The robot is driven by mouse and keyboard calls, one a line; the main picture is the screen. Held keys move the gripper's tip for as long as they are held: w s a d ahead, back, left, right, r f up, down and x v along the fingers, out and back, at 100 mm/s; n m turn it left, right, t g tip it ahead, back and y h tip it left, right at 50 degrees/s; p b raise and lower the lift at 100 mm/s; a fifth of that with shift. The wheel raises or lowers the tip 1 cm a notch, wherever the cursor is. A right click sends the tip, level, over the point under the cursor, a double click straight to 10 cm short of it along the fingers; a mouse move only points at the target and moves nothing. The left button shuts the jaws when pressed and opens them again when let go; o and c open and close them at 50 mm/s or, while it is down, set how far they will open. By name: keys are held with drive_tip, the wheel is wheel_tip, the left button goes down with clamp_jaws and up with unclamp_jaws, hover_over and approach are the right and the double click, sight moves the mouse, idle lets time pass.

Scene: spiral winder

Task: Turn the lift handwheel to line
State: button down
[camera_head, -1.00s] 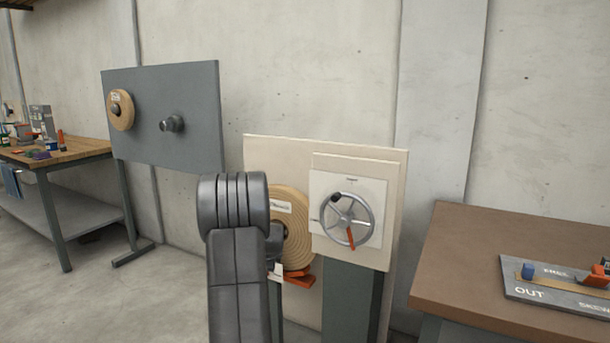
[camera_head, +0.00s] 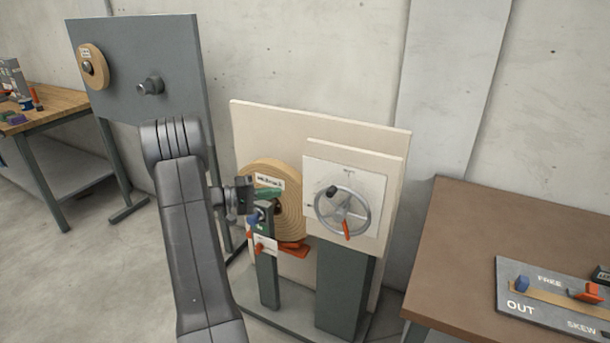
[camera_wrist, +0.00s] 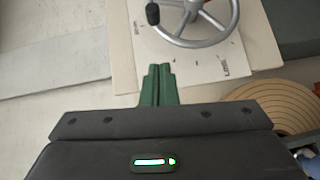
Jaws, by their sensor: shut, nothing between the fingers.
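The lift handwheel (camera_head: 342,213) is a grey spoked wheel on a white plate (camera_head: 375,187), with a dark knob (camera_head: 332,191) at its upper left and a red-orange pointer (camera_head: 347,229) at its bottom. Small marks on the plate are too small to read. In the wrist view the handwheel (camera_wrist: 190,40) is at the top, partly cut off, with its knob (camera_wrist: 153,13) at the left. My gripper (camera_head: 275,193) has green fingers and is left of the wheel, in front of the tan roll. In the wrist view my gripper (camera_wrist: 160,68) is shut, empty and apart from the wheel.
The tan roll (camera_head: 293,215) is left of the wheel, with a short post (camera_head: 267,280) carrying small coloured parts before it. A brown table (camera_head: 480,240) with a labelled grey panel (camera_head: 510,290) stands right. A grey board (camera_head: 135,60) stands left.

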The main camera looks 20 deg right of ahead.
drive_tip(key=p, duration=0.2)
approach(330, 187)
drive_tip(key=w+d, duration=0.2)
drive_tip(key=shift+s+d+f+p, duration=0.2)
drive_tip(key=shift+s+d+p, duration=0.15)
drive_tip(key=shift+s+d, duration=0.25)
drive_tip(key=shift+s+d+f+p, duration=0.2)
drive_tip(key=shift+s+d+p, duration=0.2)
drive_tip(key=shift+d, duration=0.2)
drive_tip(key=shift+s+d+f, duration=0.2)
drive_tip(key=shift+s+d, duration=0.1)
drive_tip(key=shift+s, duration=0.1)
drive_tip(key=shift+s+d+r+b, duration=0.25)
drive_tip(key=shift+s+d+b, duration=0.05)
drive_tip(key=shift+b, duration=0.75)
